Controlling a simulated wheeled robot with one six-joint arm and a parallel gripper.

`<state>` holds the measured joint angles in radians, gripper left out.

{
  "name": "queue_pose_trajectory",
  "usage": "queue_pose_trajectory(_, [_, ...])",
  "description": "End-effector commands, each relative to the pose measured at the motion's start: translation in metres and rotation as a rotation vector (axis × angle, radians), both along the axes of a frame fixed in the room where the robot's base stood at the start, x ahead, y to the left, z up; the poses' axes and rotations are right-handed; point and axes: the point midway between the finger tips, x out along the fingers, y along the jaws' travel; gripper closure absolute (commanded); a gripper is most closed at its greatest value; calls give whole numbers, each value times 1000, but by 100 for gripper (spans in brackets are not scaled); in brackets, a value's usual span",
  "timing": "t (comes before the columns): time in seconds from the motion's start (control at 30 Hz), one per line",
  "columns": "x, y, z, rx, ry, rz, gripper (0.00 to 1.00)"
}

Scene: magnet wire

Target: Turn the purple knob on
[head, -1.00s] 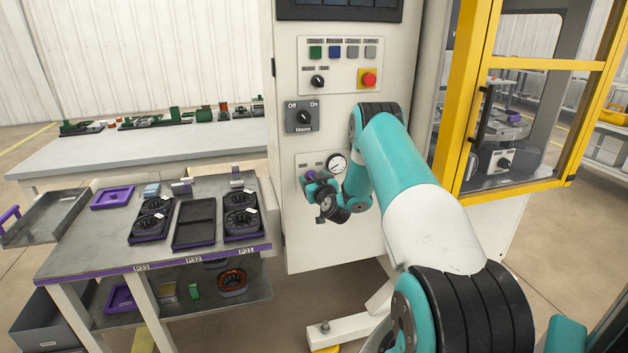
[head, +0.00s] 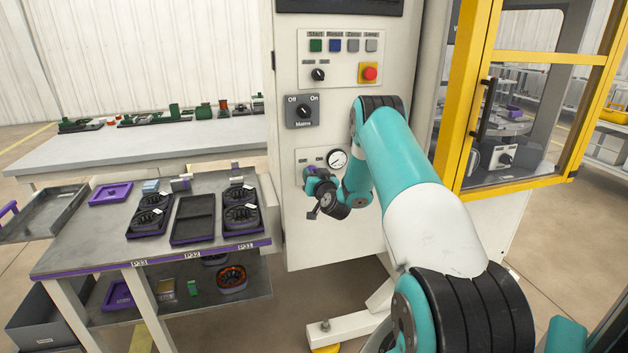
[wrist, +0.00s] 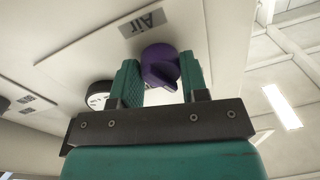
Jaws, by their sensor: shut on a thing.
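The purple knob (wrist: 160,67) sits on the white panel below the "Air" label (wrist: 143,23), which appears upside down in the wrist view. My gripper (wrist: 160,80) has its two green fingers on either side of the knob, shut on it. The knob's ridge slants toward the lower right in the wrist view. In the head view my gripper (head: 311,177) is at the lower panel of the white cabinet, left of the round gauge (head: 336,160). There the knob is mostly hidden by my gripper.
Above on the cabinet are the dark "Mains" Off/On switch (head: 303,111), a small black knob (head: 319,74), coloured buttons and a red stop button (head: 370,73). A yellow-framed door (head: 470,120) stands right. A table with black trays (head: 193,220) stands left.

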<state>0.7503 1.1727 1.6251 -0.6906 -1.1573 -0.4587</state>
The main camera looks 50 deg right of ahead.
Motion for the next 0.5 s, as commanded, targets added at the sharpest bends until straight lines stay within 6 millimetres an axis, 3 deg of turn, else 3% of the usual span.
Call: queue_pose_trajectory(0.5, [0,0,1,415,-257,-2,83])
